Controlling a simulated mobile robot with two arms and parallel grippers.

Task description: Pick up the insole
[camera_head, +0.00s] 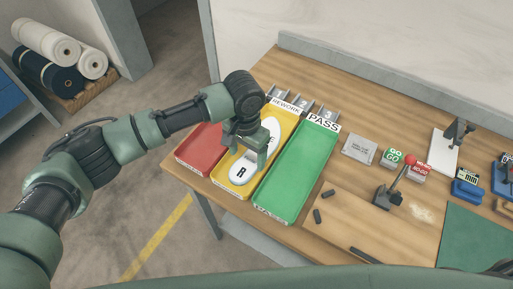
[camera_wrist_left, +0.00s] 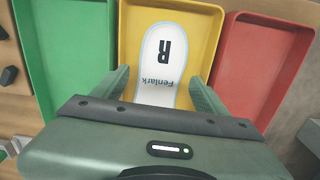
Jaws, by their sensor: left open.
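A white insole (camera_head: 240,172) marked with a black R lies in the yellow tray (camera_head: 284,126) labelled REWORK. It also shows in the left wrist view (camera_wrist_left: 164,62), with its printed heel end toward my gripper. My left gripper (camera_head: 252,160) is over the yellow tray, above the middle of the insole. In the left wrist view its two fingers (camera_wrist_left: 160,90) are apart, one on each side of the insole, with nothing held. Part of the insole is hidden by the gripper. My right gripper is not in view.
A red tray (camera_head: 196,150) lies to the left of the yellow one, and a green PASS tray (camera_head: 300,170) to the right. Further right on the wooden table (camera_head: 370,118) are GO and NO-GO blocks (camera_head: 393,157), a red-knobbed clamp (camera_head: 388,196) and small dark pieces.

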